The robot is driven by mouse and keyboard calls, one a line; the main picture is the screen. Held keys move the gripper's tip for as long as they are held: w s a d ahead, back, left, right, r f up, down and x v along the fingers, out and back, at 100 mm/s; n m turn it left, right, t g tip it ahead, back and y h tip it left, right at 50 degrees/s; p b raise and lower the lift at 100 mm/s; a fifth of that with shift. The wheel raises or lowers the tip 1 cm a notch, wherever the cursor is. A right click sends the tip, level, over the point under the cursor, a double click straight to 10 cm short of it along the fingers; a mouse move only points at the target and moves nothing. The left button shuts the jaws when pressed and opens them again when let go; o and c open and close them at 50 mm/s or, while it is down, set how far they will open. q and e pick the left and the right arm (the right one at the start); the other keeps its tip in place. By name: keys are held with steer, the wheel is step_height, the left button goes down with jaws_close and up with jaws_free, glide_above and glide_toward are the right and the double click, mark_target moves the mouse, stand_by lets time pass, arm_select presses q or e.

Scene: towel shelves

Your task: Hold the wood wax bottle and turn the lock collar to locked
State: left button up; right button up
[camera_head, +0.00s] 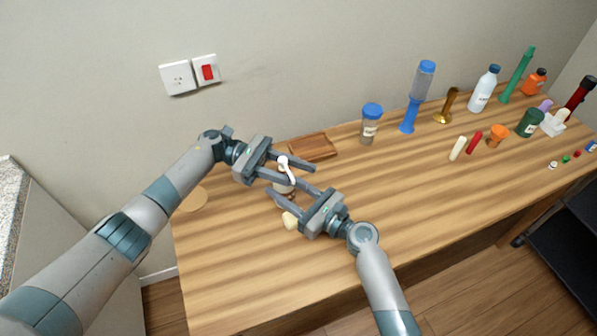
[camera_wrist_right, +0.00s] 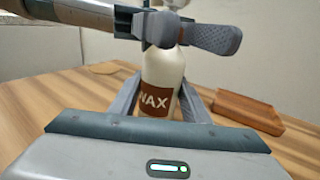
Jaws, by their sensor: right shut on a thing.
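The wood wax bottle (camera_wrist_right: 162,78) is cream with a brown WAX label and stands upright between the fingers of my right gripper, which is shut on its body. In the head view the bottle (camera_head: 284,187) is mostly covered by both grippers; its white spray head (camera_head: 284,163) shows above. My right gripper (camera_head: 281,187) reaches in from the lower right. My left gripper (camera_head: 313,179) is at the height of the bottle's top, its fingers apart on either side of the spray head. The left fingers also cross the top of the right wrist view (camera_wrist_right: 190,34). The lock collar is hidden behind them.
A brown wooden tray (camera_head: 313,147) lies just behind the bottle. A cream object (camera_head: 291,220) sits beside my right gripper. Several other bottles crowd the table's right end; the middle front is clear.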

arm_select(q)
steer(key=shift+a, duration=0.15)
steer(key=v, duration=1.1)
steer(key=shift+w+a, duration=0.25)
steer(key=shift+a, duration=0.1)
arm_select(e)
steer(key=o, duration=1.3)
steer(key=shift+c, duration=0.2)
steer(key=shift+d, duration=0.1)
steer(key=v, duration=1.1)
steer(key=shift+s+d, duration=0.25)
steer(key=shift+s, duration=0.05)
arm_select(q)
steer(key=shift+r, duration=0.1)
